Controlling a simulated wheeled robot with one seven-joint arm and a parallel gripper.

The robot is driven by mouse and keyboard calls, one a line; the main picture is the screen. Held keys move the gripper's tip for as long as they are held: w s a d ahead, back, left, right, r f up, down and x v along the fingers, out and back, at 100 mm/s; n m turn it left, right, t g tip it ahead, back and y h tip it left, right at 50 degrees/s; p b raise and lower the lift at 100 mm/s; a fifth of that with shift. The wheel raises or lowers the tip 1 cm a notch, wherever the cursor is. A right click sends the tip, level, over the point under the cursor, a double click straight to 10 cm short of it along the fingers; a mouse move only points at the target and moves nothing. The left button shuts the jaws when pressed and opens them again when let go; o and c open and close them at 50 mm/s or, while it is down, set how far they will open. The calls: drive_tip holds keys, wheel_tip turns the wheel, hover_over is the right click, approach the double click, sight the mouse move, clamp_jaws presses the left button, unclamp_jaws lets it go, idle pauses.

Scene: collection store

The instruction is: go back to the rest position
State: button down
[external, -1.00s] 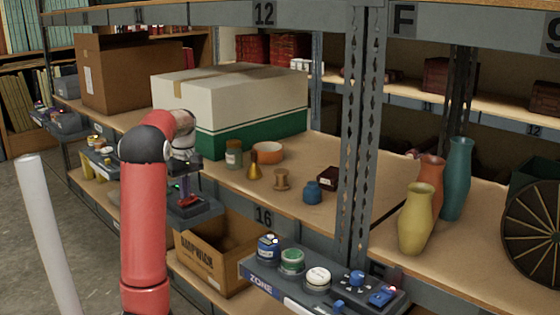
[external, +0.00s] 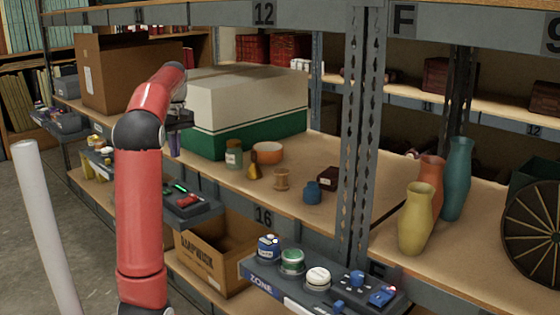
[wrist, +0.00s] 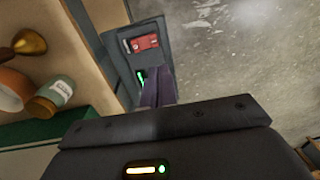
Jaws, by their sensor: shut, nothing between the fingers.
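My gripper (external: 174,146) is shut and empty. It hangs in front of the shelf edge, left of the white and green box, partly hidden by my arm. In the wrist view its dark fingers (wrist: 158,88) point toward the dark control panel (wrist: 124,72), apart from it as far as I can tell. In the external view the panel (external: 203,214) sits on the shelf front below my gripper, with a green light and a red part (external: 188,201). My red arm is bent, its upper link raised toward the shelf.
The white and green box (external: 245,100) stands close to my wrist. A glass jar (external: 234,154), an orange bowl (external: 267,152), a brass vessel (external: 253,171), a spool (external: 282,180) and a blue pot (external: 312,193) stand on the shelf. Open floor (wrist: 245,50) lies outside the shelf.

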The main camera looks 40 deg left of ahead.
idle(0.4)
drive_tip(key=s+d+f+m+t, duration=0.2)
drive_tip(key=d+f+m, duration=0.2)
drive_tip(key=d, duration=0.6)
drive_tip(key=s+d+f+m+t, duration=0.2)
drive_tip(key=s+d+f+m, duration=0.1)
drive_tip(key=d+m, duration=0.5)
drive_tip(key=s+d+f+m+t, duration=0.2)
drive_tip(key=d+f+m, duration=0.3)
drive_tip(key=d, duration=0.8)
drive_tip(key=shift+s+m, duration=0.5)
drive_tip(key=shift+s, duration=0.25)
drive_tip(key=shift+f, duration=0.2)
wheel_tip(320, 180, down, 15)
drive_tip(key=b, duration=1.5)
